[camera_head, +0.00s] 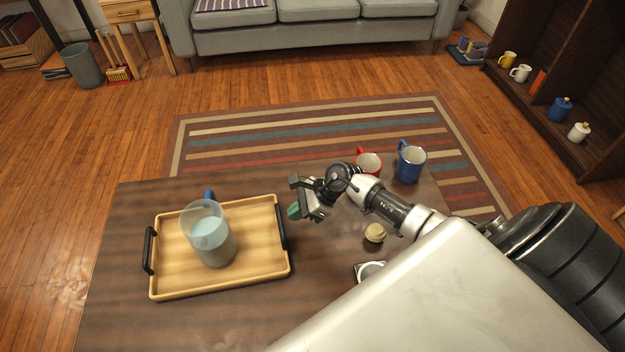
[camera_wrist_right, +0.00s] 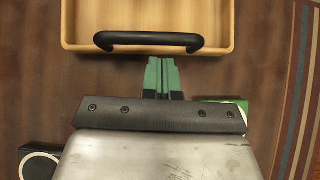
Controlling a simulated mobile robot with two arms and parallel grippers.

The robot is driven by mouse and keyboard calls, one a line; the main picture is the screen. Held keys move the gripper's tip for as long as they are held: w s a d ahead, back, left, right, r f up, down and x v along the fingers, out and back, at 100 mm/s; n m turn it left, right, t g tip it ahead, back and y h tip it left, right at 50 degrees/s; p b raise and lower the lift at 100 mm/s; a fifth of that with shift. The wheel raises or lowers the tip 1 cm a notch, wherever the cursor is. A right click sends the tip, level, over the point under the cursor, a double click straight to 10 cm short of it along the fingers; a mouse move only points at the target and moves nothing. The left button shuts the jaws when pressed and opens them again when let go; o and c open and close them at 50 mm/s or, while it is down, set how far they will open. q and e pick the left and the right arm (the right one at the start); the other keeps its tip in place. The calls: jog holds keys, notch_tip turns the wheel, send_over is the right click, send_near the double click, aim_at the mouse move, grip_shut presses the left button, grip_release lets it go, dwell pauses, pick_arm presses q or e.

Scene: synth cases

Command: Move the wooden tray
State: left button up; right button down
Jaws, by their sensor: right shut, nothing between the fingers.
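The wooden tray (camera_head: 265,267) lies on the left part of the dark table, with a black handle at each end. A clear jug (camera_head: 213,240) of pale bluish liquid stands on it. A small blue thing (camera_head: 209,195) shows behind the jug, mostly hidden. My right gripper (camera_head: 296,210) is just right of the tray's right handle (camera_head: 281,228). In the right wrist view, the green fingers (camera_wrist_right: 162,75) are together and empty, pointing at the middle of the black handle (camera_wrist_right: 148,41) with a small gap in the picture. My left gripper is not in view.
A red mug (camera_head: 369,162) and a blue mug (camera_head: 410,164) stand at the table's back right. A small beige round thing (camera_head: 375,232) and a dark item with a pale disc (camera_head: 370,270) lie under my right arm. The table (camera_head: 215,325) is bare in front of the tray.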

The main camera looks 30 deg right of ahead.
jog(key=shift+w+a, duration=0.25)
jog(key=shift+a, duration=0.35)
jog(key=w+a, duration=0.1)
jog(key=a, duration=0.1)
jog(key=w+a+b, duration=0.1)
jog(key=a, duration=0.2)
jog(key=w+a, duration=0.1)
jog(key=a, duration=0.2)
jog(key=shift+w, duration=0.4)
jog(key=b, duration=0.1)
send_over(242, 236)
jog(key=shift+d, duration=0.2)
jog(key=shift+a, duration=0.2)
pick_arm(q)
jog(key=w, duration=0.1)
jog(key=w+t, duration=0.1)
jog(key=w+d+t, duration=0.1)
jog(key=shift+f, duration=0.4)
pick_arm(e)
jog(key=shift+d, duration=0.1)
